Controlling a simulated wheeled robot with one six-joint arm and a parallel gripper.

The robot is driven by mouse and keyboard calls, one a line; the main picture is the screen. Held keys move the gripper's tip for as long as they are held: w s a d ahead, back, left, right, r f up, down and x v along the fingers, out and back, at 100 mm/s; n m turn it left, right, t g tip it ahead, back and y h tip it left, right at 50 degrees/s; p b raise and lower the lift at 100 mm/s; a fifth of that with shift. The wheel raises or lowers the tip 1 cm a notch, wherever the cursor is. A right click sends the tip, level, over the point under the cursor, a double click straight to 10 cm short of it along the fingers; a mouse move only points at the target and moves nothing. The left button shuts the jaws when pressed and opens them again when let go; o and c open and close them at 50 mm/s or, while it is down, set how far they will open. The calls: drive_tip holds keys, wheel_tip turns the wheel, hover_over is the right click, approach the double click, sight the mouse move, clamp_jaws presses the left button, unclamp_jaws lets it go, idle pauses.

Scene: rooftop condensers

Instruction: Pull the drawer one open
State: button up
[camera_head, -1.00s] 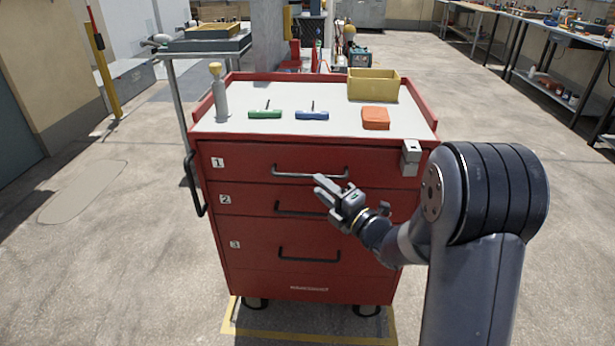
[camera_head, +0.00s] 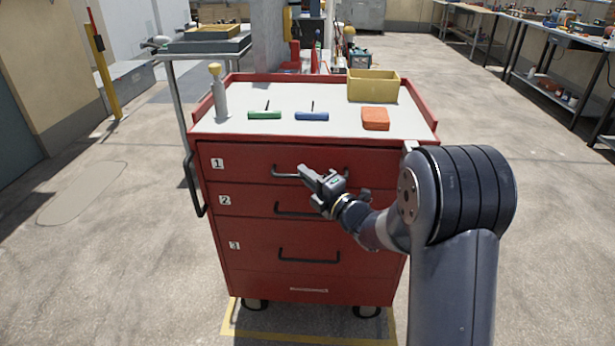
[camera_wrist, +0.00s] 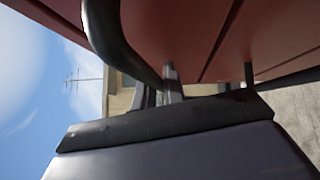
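Drawer one (camera_head: 245,163) is the top drawer of the red cabinet, marked with a "1" label, and its front is flush with the cabinet. Its dark bar handle (camera_head: 285,175) runs across the middle of the front. Whether the bar lies between the fingers is hidden.
Drawers two (camera_head: 245,201) and three (camera_head: 250,247) are shut below. The cabinet top holds a yellow bin (camera_head: 373,86), an orange block (camera_head: 375,119), green (camera_head: 264,115) and blue (camera_head: 311,116) tools and a grey bottle (camera_head: 219,98). Open floor lies on both sides.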

clamp_jaws()
drive_tip(key=shift+s+f, duration=0.1)
drive_tip(key=shift+s, duration=0.05)
drive_tip(key=s+b, duration=0.9)
drive_tip(key=s, duration=1.3)
drive_tip(key=shift+s+a+b, duration=0.3)
drive_tip(key=shift+a+b, duration=0.05)
drive_tip(key=shift+a, duration=0.05)
drive_tip(key=o, duration=0.5)
unclamp_jaws()
